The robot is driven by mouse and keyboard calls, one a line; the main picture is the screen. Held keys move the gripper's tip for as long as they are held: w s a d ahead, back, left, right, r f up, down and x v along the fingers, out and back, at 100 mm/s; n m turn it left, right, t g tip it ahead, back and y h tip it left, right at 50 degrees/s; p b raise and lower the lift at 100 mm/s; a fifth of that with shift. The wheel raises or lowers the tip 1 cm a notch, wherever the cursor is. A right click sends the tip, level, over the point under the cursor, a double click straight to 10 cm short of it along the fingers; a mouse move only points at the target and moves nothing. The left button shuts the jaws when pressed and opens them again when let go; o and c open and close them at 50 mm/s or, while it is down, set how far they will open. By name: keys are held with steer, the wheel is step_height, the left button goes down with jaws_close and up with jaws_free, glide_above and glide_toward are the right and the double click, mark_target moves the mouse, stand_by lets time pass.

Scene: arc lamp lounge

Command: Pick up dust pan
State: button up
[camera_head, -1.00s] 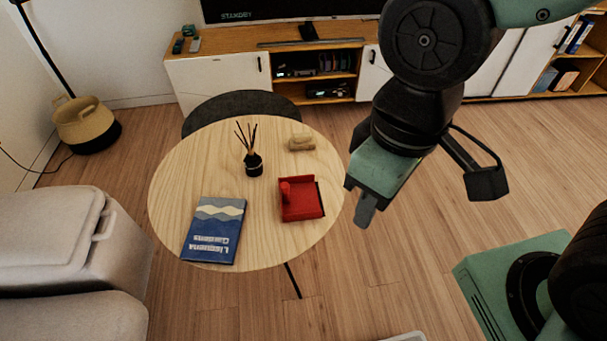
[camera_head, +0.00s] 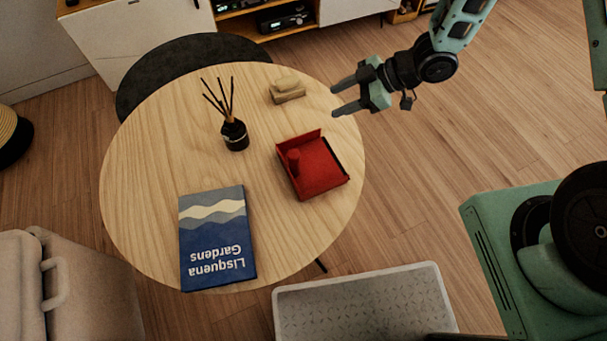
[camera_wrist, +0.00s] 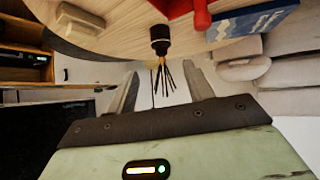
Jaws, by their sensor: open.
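The red dust pan (camera_head: 318,172) lies on the right part of the round wooden table in the head view, with a short upright red handle at its left side. In the wrist view part of the red dust pan (camera_wrist: 174,6) shows at the top edge, cut off by the frame. My gripper (camera_head: 338,99) is at the table's right rear edge, above and behind the dust pan and apart from it. Its two fingers point left and are spread with nothing between them. The wrist view also shows the fingers (camera_wrist: 163,92) apart.
The round table (camera_head: 160,150) also bears a black reed diffuser (camera_head: 235,135), a tan block-like object (camera_head: 287,93) and a blue book (camera_head: 215,240). A dark chair (camera_head: 180,68) stands behind it. A grey-white tray (camera_head: 360,305) is on the floor in front. Open floor lies right.

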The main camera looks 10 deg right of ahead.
steer(key=s+d+f+n+g+y+b, duration=0.1)
steer(key=s+d+f+g+y+b, duration=0.15)
steer(key=s+f, duration=0.3)
steer(key=y+b, duration=0.1)
glide_above(287, 166)
steer(key=d, duration=0.5)
steer(key=shift+n, duration=0.3)
steer(key=f, duration=0.5)
steer(key=shift+a+f, duration=0.2)
steer(key=shift+f, duration=0.15)
steer(key=b+x, duration=0.1)
steer(key=x, duration=0.4)
jaws_close()
